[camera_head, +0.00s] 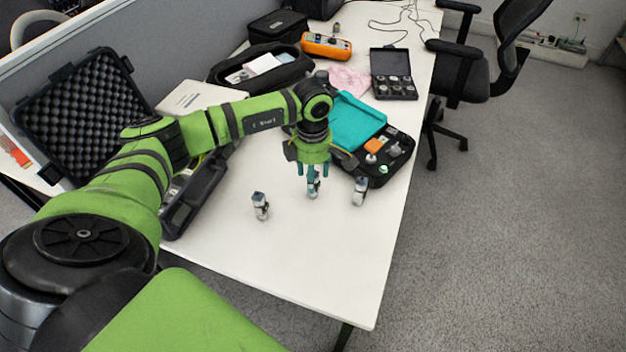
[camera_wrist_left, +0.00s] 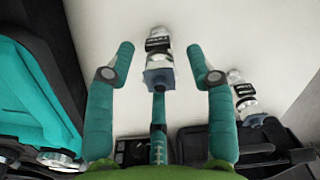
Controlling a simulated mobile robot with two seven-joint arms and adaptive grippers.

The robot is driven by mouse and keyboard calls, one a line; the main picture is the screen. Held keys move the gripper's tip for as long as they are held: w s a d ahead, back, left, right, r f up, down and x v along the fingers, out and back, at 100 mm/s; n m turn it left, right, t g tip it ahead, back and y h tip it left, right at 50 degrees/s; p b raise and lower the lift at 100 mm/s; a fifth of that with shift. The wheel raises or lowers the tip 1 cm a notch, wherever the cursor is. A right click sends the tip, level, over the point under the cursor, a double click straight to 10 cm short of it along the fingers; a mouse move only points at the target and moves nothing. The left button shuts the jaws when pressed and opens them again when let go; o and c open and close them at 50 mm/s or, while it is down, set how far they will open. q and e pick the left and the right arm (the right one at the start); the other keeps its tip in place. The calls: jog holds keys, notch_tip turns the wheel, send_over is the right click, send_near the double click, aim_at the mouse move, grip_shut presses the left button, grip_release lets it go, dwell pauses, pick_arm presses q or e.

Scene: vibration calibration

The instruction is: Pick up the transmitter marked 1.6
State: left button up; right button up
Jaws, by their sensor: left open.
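Three small grey-and-black transmitters stand on the white table in the head view: one at left (camera_head: 260,206), one in the middle (camera_head: 313,190), one at right (camera_head: 359,191). Their markings are too small to read, so I cannot tell which is 1.6. My left gripper (camera_head: 313,172) points down over the middle transmitter, its teal fingers open around the upper part. In the left wrist view, the open gripper (camera_wrist_left: 160,62) has a transmitter (camera_wrist_left: 159,42) between its fingers, with gaps at both sides. Another transmitter (camera_wrist_left: 243,98) stands beside the right finger. My right gripper is out of view.
An open black case with a turquoise lid (camera_head: 355,120) lies behind the gripper. A black foam-lined case (camera_head: 78,108) is at left. A small black box (camera_head: 394,75), an orange device (camera_head: 326,46) and a chair (camera_head: 480,75) are farther back. The table front (camera_head: 310,265) is clear.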

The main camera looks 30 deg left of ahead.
pick_arm(q)
grip_shut()
jog(key=shift+r, duration=0.1)
jog(key=shift+r, duration=0.6)
notch_tip(320, 180, up, 3)
jog(key=shift+f+b, duration=0.1)
jog(key=shift+b, duration=0.6)
jog(key=s+d+r, duration=0.2)
jog(key=d+r, duration=0.9)
jog(key=shift+s+d, duration=0.25)
